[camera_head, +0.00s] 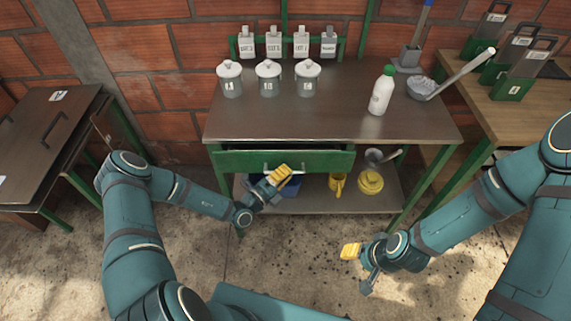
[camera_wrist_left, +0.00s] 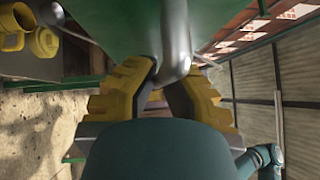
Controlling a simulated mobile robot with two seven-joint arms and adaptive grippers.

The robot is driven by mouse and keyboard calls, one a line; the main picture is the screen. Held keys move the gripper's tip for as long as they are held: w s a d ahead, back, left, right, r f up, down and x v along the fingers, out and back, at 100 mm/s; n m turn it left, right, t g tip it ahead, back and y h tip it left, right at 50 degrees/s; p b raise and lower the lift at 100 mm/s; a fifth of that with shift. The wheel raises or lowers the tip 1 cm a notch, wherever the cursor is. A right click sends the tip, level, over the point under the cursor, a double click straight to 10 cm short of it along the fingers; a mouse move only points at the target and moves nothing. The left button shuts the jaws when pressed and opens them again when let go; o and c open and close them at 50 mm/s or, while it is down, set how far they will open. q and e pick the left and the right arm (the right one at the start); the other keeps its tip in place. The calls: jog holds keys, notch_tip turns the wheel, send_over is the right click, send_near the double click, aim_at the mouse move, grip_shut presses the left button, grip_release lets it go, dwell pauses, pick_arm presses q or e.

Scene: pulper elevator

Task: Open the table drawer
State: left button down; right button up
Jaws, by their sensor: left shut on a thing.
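The table (camera_head: 330,105) has a grey metal top and a green frame. Its green drawer (camera_head: 230,160) sits under the top at the front, with a narrow dark gap showing above its front, so it looks slightly pulled out. A metal bar handle (camera_head: 264,167) is on the drawer front; it also shows large in the left wrist view (camera_wrist_left: 176,40). My left gripper (camera_head: 280,175) is at the handle, its yellow fingers (camera_wrist_left: 163,82) shut on it from both sides. My right gripper (camera_head: 356,262) hangs in free space in front of the table, away from the drawer; its opening is unclear.
Three lidded jars (camera_head: 268,80) and a white bottle with a green cap (camera_head: 381,92) stand on the table. A yellow cup (camera_head: 337,184) and a yellow container (camera_head: 370,182) sit on the lower shelf (camera_head: 320,205). The floor (camera_head: 290,260) in front is clear.

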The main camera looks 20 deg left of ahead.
pick_arm(q)
jog(key=s+d+p, duration=0.2)
jog(key=s+p, duration=0.1)
jog(key=s, duration=0.6)
jog(key=s+d+p, duration=0.2)
jog(key=s+d, duration=0.1)
jog(key=s, duration=0.6)
jog(key=shift+s+d+r+p, duration=0.15)
jog(key=shift+s+d+p, duration=0.15)
jog(key=shift+s+p, duration=0.1)
jog(key=c, duration=1)
grip_release()
jog(key=v, duration=1.2)
